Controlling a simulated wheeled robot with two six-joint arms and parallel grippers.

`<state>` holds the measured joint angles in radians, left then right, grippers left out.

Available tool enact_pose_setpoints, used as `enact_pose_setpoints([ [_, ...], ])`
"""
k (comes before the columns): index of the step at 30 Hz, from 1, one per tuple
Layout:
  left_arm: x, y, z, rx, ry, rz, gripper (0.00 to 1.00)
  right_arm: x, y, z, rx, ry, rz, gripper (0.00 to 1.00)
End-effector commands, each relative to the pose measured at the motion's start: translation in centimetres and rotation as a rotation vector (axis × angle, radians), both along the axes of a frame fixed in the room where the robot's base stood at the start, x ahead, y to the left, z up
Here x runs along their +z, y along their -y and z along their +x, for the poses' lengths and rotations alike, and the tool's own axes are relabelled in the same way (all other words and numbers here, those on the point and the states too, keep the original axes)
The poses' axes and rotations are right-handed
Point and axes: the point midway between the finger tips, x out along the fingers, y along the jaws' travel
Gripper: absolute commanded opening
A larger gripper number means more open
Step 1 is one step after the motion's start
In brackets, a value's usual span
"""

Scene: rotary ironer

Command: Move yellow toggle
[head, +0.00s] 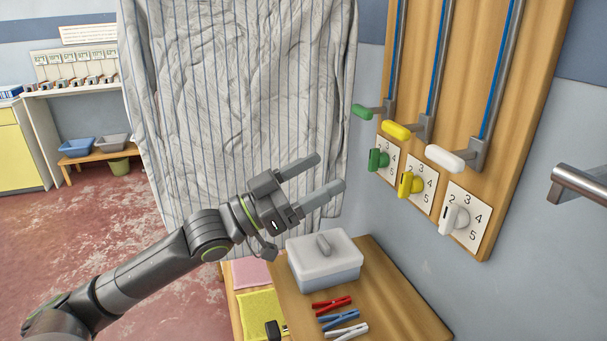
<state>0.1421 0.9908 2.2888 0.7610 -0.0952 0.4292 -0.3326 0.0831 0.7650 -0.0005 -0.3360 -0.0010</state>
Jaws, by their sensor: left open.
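A wooden panel (402,65) on the wall at the right carries three vertical slide rails with coloured handles. The yellow handle (397,131) is on the middle rail, at the low end of what shows. Below it a yellow knob (407,184) sits on a white number plate (421,187); part of the plate is hidden behind the knob. My left gripper (330,172) is open and empty, its fingers pointing right toward the panel. In the picture it is left of the yellow knob and apart from it. My right gripper is not in view.
A green handle (363,111) and white handle (450,158) flank the yellow one, with green (378,159) and white (453,220) knobs below. A striped cloth (240,90) hangs behind my arm. A lidded box (325,262) and several pegs stand on a wooden table (385,290). A metal bar (580,185) juts at right.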

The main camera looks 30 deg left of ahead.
Motion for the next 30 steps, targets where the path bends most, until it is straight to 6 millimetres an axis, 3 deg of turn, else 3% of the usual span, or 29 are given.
enact_pose_setpoints([
  [10, -0.6, -1.1, -1.4, -0.001, -0.002, 0.002, 0.8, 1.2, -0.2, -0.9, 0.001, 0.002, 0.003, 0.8],
  [30, -0.8, -1.1, -1.6, -0.002, -0.001, 0.002, 0.8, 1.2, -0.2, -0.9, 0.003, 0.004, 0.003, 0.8],
])
